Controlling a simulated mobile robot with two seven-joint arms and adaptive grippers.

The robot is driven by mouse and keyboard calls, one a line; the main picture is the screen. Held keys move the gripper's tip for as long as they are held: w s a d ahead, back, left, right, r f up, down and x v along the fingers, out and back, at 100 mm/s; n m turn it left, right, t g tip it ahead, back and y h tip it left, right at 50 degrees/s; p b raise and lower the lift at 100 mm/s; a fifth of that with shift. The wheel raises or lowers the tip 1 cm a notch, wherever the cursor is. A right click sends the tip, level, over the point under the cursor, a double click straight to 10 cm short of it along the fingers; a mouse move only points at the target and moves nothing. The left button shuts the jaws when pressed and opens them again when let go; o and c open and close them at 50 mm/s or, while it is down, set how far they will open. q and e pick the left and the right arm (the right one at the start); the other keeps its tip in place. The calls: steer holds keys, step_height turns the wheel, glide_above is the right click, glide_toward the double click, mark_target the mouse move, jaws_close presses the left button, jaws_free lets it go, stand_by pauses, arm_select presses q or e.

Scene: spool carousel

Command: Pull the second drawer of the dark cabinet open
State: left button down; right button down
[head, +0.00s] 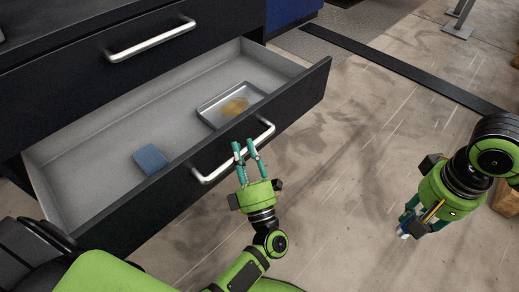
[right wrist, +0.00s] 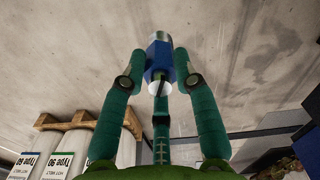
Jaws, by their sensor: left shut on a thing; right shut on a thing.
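The dark cabinet (head: 60,75) fills the upper left of the head view. The drawer (head: 292,88) below its upper visible drawer front stands well open, with a grey interior. My left gripper (head: 245,149) is shut on the bar handle (head: 207,177) of this open drawer, near the handle's middle. My right gripper (head: 407,219) is away to the right over the floor. It is shut on a small blue-and-white cylindrical object, which shows between its fingers in the right wrist view (right wrist: 159,54).
In the open drawer lie a metal tray (head: 205,110) with a yellowish patch and a small blue block (head: 150,158). The closed drawer above has a bar handle (head: 152,40). Large pale spools (right wrist: 60,143) stand by wood in the right wrist view.

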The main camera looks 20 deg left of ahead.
arm_select(q)
steer(key=c, duration=1.2)
jaws_free()
steer(key=shift+r, duration=0.1)
steer(key=v, duration=0.8)
steer(key=shift+d, duration=0.2)
